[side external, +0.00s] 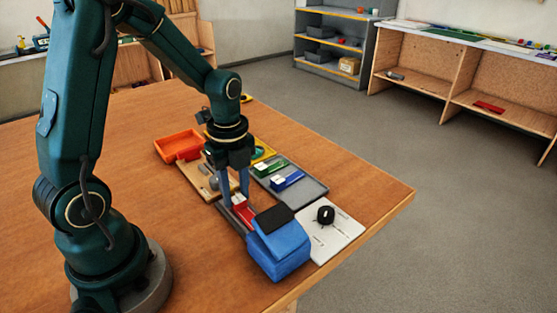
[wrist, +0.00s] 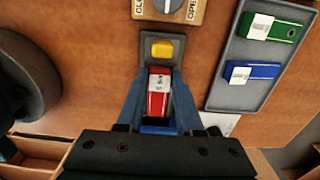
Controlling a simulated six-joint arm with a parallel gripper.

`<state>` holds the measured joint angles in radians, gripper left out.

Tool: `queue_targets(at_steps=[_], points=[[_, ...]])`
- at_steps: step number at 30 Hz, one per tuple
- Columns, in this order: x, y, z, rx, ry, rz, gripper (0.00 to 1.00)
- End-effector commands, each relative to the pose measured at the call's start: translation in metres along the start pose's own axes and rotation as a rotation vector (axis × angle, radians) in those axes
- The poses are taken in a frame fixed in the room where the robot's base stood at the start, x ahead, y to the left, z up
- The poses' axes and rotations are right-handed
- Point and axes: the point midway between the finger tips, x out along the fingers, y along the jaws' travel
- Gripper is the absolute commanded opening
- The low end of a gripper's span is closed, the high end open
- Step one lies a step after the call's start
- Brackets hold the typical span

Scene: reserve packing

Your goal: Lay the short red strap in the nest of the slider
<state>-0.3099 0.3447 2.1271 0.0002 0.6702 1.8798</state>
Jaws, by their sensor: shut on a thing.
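The short red strap (wrist: 158,92) with a white label lies between the two blue fingers of my gripper (wrist: 158,100), which is shut on it. In the side view the red strap (side external: 243,211) is low, at a narrow grey fixture beside the blue box. The dark grey fixture (wrist: 148,62) with a yellow block (wrist: 162,49) lies just beyond the strap's far end; it looks like the slider. The strap and fingers cover its near part, so I cannot tell whether the strap touches the nest.
A blue box (side external: 283,253) with a black top stands close by my gripper. A grey tray (side external: 313,190) holds a green strap (wrist: 274,27) and a blue strap (wrist: 252,71). A wooden box with an open/close knob (wrist: 172,5), an orange bin (side external: 178,147) and a white board (side external: 340,232) are near.

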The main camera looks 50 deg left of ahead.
Motion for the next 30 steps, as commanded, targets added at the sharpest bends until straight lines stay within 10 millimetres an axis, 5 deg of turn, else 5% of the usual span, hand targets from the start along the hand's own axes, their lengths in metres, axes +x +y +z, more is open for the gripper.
queue_targets(at_steps=[14,15,17,24,26,30], points=[[0.002,-0.0001,0.0,0.0,0.0,-0.001,0.0],[0.002,-0.0001,0.0,0.0,0.0,-0.001,0.47],[0.002,-0.0001,0.0,0.0,0.0,-0.001,0.7],[0.0019,-0.0001,0.0,0.0,0.0,0.0,0.7],[0.002,-0.0001,0.0,0.0,0.0,0.0,0.93],[0.0019,-0.0001,0.0,0.0,0.0,0.0,0.95]])
